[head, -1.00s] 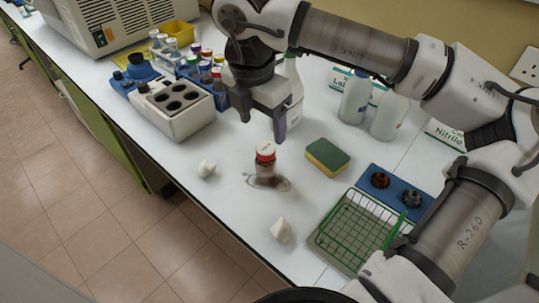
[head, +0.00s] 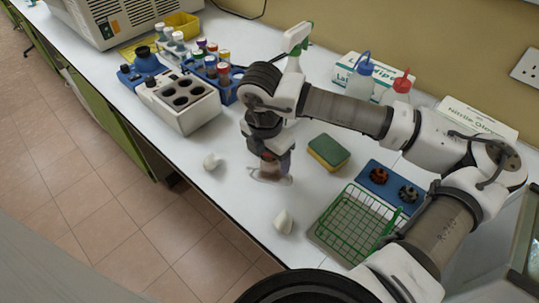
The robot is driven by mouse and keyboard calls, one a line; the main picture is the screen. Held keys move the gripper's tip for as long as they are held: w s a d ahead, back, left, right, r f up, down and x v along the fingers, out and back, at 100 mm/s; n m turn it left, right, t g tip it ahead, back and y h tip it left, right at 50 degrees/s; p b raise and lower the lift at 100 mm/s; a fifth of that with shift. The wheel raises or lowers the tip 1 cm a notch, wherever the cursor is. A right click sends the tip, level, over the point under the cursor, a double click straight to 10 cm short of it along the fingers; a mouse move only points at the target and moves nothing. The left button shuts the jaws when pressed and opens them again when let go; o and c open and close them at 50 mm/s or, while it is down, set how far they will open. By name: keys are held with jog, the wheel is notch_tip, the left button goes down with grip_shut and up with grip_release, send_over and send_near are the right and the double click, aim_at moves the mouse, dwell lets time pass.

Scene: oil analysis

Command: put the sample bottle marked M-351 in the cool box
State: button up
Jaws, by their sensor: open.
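A small brown sample bottle (head: 269,172) with a red cap stands on the white bench in a small brownish spill. My gripper (head: 272,158) is open and lowered over it, its fingers beside the cap and upper part. The gripper hides most of the bottle, and its marking is not readable. Several other small bottles with coloured caps stand in a blue rack (head: 229,97) at the back left.
A green and yellow sponge (head: 329,153) lies right of the gripper. A green wire basket (head: 355,222) and a blue tray (head: 376,176) with two dark knobs are further right. Crumpled white pieces (head: 284,223) (head: 212,161) lie near the front edge. A spray bottle (head: 297,40) stands behind.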

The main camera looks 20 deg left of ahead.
jog(key=c, duration=1.2)
jog(key=shift+r, duration=0.1)
notch_tip(320, 180, up, 20)
jog(key=b, duration=0.3)
jog(key=shift+b, duration=0.3)
